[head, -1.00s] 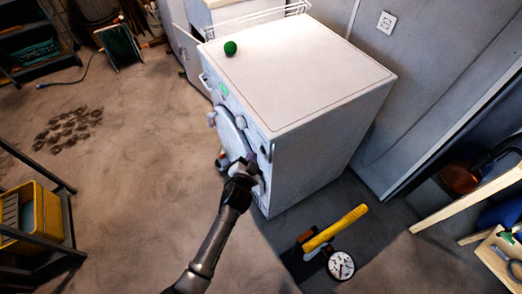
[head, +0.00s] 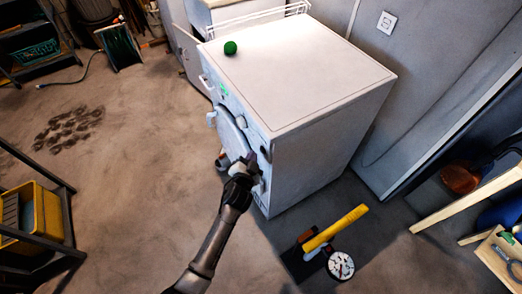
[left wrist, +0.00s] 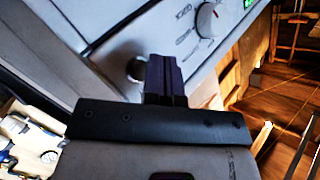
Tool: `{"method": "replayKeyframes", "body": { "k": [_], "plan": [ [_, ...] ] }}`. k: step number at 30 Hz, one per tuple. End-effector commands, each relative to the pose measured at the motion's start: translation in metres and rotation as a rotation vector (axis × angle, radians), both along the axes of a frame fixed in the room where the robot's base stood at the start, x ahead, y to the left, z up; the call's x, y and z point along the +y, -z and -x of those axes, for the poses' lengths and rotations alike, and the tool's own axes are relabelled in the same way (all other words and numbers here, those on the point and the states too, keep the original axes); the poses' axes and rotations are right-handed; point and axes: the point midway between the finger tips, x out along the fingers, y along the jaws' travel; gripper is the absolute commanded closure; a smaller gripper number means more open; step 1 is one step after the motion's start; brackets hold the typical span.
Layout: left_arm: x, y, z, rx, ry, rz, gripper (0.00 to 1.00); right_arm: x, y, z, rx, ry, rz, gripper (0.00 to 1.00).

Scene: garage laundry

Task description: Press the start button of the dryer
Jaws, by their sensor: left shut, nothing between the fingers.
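The white dryer (head: 318,145) stands in the middle of the head view, its front facing left. My left gripper (head: 251,160) is at the near upper part of that front, below the top edge. In the left wrist view the fingers (left wrist: 165,70) are shut and empty against the pale control panel (left wrist: 105,20). A round grey button (left wrist: 136,68) lies just left of the fingertips and is partly hidden by them. I cannot tell whether the fingertips touch the panel. A dial (left wrist: 206,20) and a green lit display (left wrist: 249,3) are farther along. My right gripper is not in view.
A green ball (head: 230,48) rests on the dryer top. A yellow-handled tool (head: 336,228) and a round gauge (head: 341,265) lie on the floor near the dryer. A yellow crate (head: 40,220) sits on a rack at left. Floor left of the dryer is mostly clear.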

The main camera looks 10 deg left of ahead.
Motion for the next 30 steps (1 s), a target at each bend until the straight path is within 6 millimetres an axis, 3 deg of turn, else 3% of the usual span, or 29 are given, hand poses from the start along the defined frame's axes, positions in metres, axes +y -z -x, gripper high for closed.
{"method": "replayKeyframes", "body": {
  "k": [30],
  "plan": [
    [-0.0075,0.0,-0.0078,0.0,0.0,0.0,1.0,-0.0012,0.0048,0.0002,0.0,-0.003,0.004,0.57]
  ]
}}
